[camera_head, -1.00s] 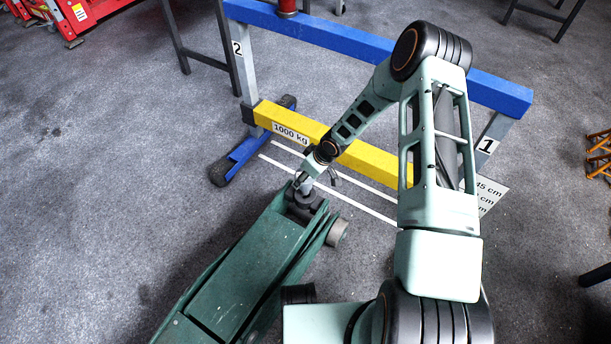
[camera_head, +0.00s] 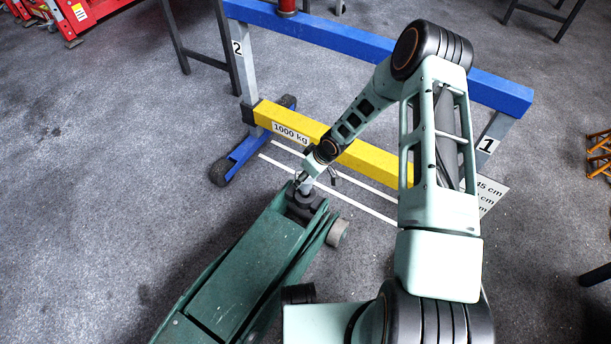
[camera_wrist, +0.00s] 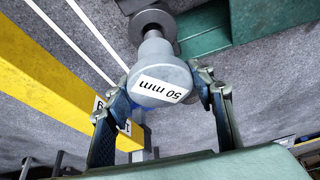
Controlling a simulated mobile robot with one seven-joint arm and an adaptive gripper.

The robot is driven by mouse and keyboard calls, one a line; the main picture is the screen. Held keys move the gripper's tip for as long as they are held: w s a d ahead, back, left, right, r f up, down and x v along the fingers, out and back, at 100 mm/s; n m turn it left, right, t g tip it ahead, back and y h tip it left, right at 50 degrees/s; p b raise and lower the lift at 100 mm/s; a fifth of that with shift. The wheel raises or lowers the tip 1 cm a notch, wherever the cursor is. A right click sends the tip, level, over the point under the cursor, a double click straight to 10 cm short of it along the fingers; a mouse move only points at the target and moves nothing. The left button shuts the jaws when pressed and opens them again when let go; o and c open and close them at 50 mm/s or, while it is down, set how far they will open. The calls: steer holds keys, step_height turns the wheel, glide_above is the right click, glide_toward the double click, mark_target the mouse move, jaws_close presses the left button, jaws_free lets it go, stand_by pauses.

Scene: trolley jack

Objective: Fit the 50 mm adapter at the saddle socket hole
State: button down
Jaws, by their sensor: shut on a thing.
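The 50 mm adapter (camera_wrist: 152,68), a grey rounded piece with a white "50 mm" label, sits between the two fingers of my gripper (camera_wrist: 164,88) in the wrist view. My gripper (camera_head: 317,181) is shut on it. In the head view the adapter (camera_head: 306,188) is a small grey shape just over the dark saddle (camera_head: 304,204) at the raised front end of the green trolley jack (camera_head: 245,265). The socket hole is hidden, and I cannot tell whether the adapter's lower end touches or enters it.
A yellow beam (camera_head: 381,163) marked 1000 kg and a blue frame (camera_head: 330,32) stand just behind the jack. A grey jack wheel (camera_head: 338,233) sticks out at its right. White floor lines (camera_head: 362,205) run beside it. Open grey floor lies left.

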steer(key=shift+w+f+b, duration=0.1)
steer(key=shift+f+b, duration=2.05)
steer(key=shift+f, duration=0.35)
stand_by(0.7)
steer(key=c, duration=0.9)
jaws_free()
steer(key=shift+r, duration=0.1)
steer(key=shift+c, duration=0.2)
steer(key=shift+o, duration=0.6)
steer(key=shift+s+f, duration=0.2)
steer(key=v, duration=1.2)
steer(key=shift+w+r, duration=0.1)
